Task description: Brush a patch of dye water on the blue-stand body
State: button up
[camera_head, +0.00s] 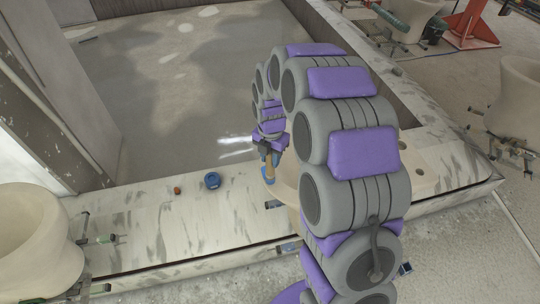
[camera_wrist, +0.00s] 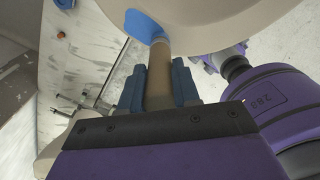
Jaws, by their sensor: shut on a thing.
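The brush also shows in the head view (camera_head: 270,172), pointing down. In the head view this body (camera_head: 287,188) is mostly hidden behind my arm.
A small blue pot (camera_head: 212,181) and a small orange-brown piece (camera_head: 177,190) lie on the pale stained ledge (camera_head: 140,228). Other large pale vessels stand at the left (camera_head: 30,240), right (camera_head: 522,95) and top right (camera_head: 414,14), beside a red stand (camera_head: 474,25). A grey basin floor lies behind.

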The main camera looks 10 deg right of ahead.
jog(key=shift+w, duration=0.15)
jog(key=w+p, duration=0.2)
jog(key=w, duration=0.4)
jog(key=shift+w, duration=0.25)
dwell(0.7)
jog(key=shift+f, duration=0.1)
jog(key=shift+s, duration=0.1)
jog(key=shift+s+f, duration=0.1)
jog(key=shift+s, duration=3.35)
